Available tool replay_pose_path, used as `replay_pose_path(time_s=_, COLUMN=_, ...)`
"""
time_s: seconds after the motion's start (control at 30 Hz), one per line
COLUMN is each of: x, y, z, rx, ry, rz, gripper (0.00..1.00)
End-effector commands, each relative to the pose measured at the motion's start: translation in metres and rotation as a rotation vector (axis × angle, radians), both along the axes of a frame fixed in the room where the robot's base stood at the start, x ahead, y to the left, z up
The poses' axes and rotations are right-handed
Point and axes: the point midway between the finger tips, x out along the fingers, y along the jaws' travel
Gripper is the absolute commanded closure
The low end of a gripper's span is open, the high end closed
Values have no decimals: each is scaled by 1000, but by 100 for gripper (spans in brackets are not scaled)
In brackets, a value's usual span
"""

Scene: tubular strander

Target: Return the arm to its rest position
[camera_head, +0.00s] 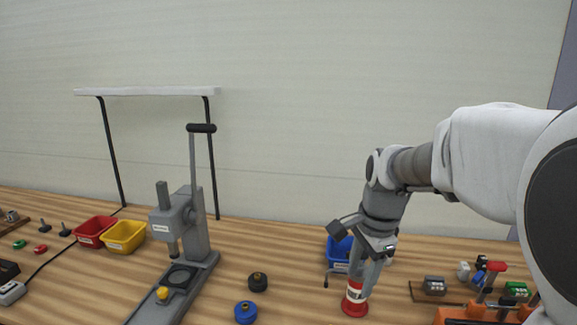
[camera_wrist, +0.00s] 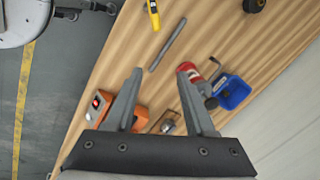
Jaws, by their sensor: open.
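My arm (camera_head: 490,155) reaches in from the right of the head view and bends down over the wooden workbench (camera_head: 100,285). My gripper (camera_head: 366,275) points down, close to a red spool-like item with a white band (camera_head: 354,299). In the wrist view the two fingers of my gripper (camera_wrist: 158,85) are spread apart with bare bench between them. The red item (camera_wrist: 189,78) shows there beside the right fingertip; I cannot tell whether they touch. Nothing is held.
A grey lever press (camera_head: 187,235) stands left of centre. Red (camera_head: 95,231), yellow (camera_head: 124,236) and blue bins (camera_head: 339,250) stand on the bench. An orange device (camera_head: 478,313) and small parts lie at right. The air above the bench's middle is clear.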

Motion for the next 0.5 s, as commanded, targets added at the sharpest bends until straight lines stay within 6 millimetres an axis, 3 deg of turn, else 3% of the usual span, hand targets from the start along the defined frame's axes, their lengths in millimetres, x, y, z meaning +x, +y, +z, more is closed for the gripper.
replay_pose_path(time_s=0.2, x=-50, y=0, z=30, rx=-44, ry=-118, rz=311, gripper=45)
replay_pose_path(time_s=0.5, x=-118, y=2, z=48, rx=-193, ry=-259, rz=738, gripper=45)
